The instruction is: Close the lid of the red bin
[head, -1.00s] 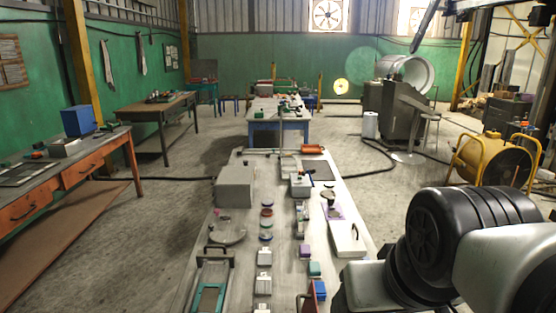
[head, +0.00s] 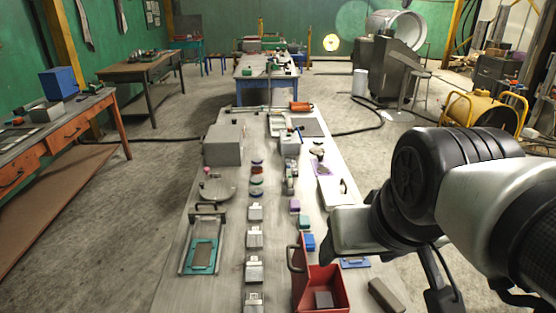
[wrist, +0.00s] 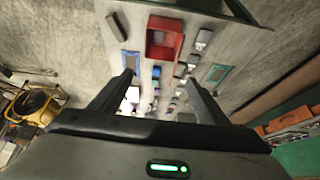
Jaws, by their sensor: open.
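The red bin (head: 340,292) stands on the long grey table near the bottom edge of the head view. Its lid (head: 302,258) stands raised on the left side, with a dark handle, so the bin is open. A grey block (head: 323,299) lies inside. The bin also shows in the wrist view (wrist: 178,42), upper middle. My gripper (wrist: 160,80) is open and empty there, its two fingers apart, with the bin beyond the fingertips and not touched. In the head view my arm is at the right; the fingertips are not clear there.
The long table (head: 175,290) holds rows of small blocks, a teal frame (head: 202,256), a grey box (head: 223,145) and a white panel (head: 333,191). A dark grey bar (head: 386,295) lies right of the bin. Open floor is on both sides.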

